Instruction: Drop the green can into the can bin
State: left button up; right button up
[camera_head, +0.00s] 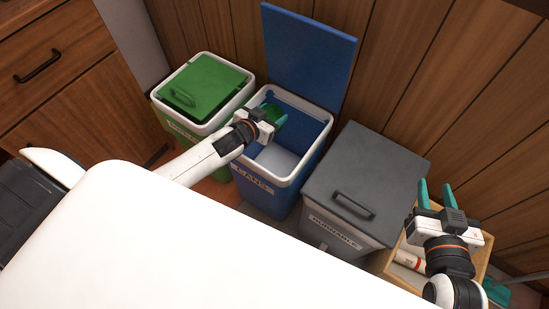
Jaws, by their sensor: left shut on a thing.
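The can bin (256,193) is blue with a white rim and a "CANS" label, in the middle of the head view. Its blue lid (309,55) stands open against the wall. My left gripper (276,117) is over the left part of the bin's opening, shut on the green can (269,110). The can is largely hidden by the gripper. The visible bottom of the bin looks pale and bare. My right gripper (435,195) is at the right, fingers pointing up and apart, with nothing between them.
A green bin (205,86) with a shut lid stands left of the can bin. A grey bin (367,180) with a shut lid stands to its right. A wooden crate (482,259) holding a white cylindrical thing (409,261) is under my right arm. A wooden wall is behind.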

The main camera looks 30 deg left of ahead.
pick_arm(q)
jog(key=shift+f+b, duration=0.5)
jog(key=shift+f, duration=0.15)
pick_arm(e)
jog(key=shift+w+a+r+t+y, duration=0.25)
jog(key=shift+r+t, duration=0.4)
jog(key=shift+r, duration=0.25)
jog(key=shift+w+a+r+t+y, duration=0.1)
jog(key=shift+a+r+t+y, duration=0.1)
jog(key=shift+r+t, duration=0.65)
jog(key=shift+w+a+r+t+y, duration=0.2)
jog(key=shift+r+t, duration=0.3)
jog(key=shift+r, duration=0.5)
pick_arm(q)
jog(key=o, duration=1.1)
jog(key=shift+s, duration=0.1)
